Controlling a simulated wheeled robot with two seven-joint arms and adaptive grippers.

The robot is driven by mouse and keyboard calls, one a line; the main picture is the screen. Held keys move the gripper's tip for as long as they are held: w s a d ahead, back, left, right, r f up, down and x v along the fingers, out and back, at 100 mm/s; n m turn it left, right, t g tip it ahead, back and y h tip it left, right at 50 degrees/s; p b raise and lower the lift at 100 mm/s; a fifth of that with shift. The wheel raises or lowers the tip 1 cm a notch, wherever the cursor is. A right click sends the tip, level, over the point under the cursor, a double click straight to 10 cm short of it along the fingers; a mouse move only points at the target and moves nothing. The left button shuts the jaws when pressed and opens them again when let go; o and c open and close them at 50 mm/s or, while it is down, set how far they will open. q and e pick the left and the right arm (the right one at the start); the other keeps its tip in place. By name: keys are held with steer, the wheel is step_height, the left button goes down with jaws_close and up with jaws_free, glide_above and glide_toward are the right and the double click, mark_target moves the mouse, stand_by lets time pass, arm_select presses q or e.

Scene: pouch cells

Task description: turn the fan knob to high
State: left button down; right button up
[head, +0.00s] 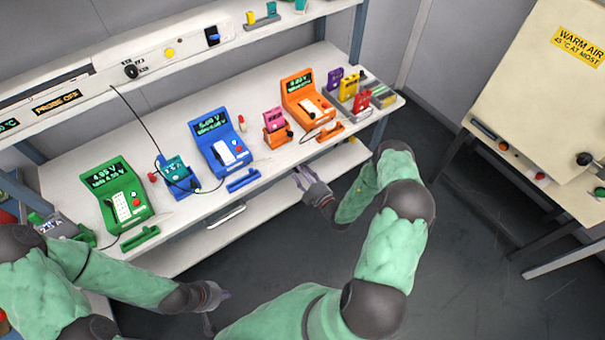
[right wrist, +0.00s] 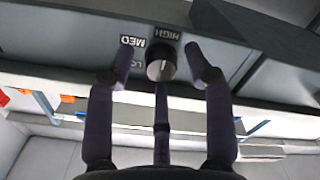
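The fan knob (right wrist: 161,62) shows in the right wrist view as a round knob with a light face on a dark grey panel. The labels HIGH (right wrist: 167,33), MED (right wrist: 132,42) and a partly hidden LO lie around it. I cannot tell surely which label its mark faces. My right gripper (right wrist: 165,68) is open, with one finger on each side of the knob; contact is not clear. In the head view the right gripper (head: 306,180) is at the bench's front edge, and I cannot make out the knob there. My left gripper (head: 217,308) is open and empty, low in front of the bench.
The white bench (head: 265,170) holds green (head: 120,195), blue (head: 222,140) and orange (head: 305,98) meters and small coloured devices. A shelf panel (head: 60,95) runs above it. A cream warm-air cabinet (head: 520,70) stands at the right. The floor between is clear.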

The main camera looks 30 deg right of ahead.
steer(key=s, duration=0.8)
steer(key=shift+d, duration=0.3)
stand_by(0.3)
